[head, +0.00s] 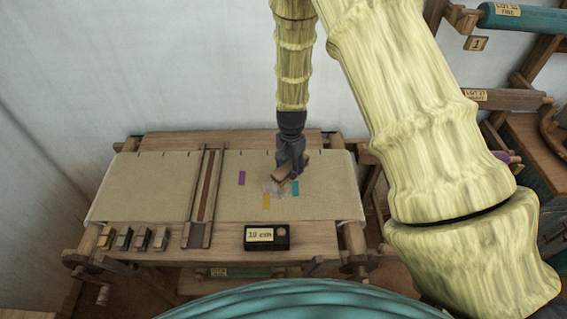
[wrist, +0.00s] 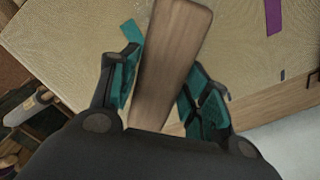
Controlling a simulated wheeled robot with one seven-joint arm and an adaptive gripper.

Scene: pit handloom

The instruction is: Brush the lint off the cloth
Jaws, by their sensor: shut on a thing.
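The cream cloth (head: 145,190) is stretched flat across the loom; its weave also shows in the wrist view (wrist: 70,35). My gripper (head: 289,163) is over the right part of the cloth, shut on a wooden brush (wrist: 172,55). In the wrist view the teal finger pads stand on either side of its wood. The brush is low over the cloth; its bristles are hidden, so I cannot tell if they touch. A pale greyish patch that looks like lint (head: 272,187) lies just below the brush in the head view, among purple (head: 242,178), yellow (head: 266,201) and teal (head: 295,188) marks.
A wooden beam with a dark slot (head: 203,197) crosses the cloth left of my gripper. Several small blocks (head: 123,238) and a black labelled box (head: 267,237) stand along the loom's front edge. A rack with labelled rolls (head: 515,17) is at the right.

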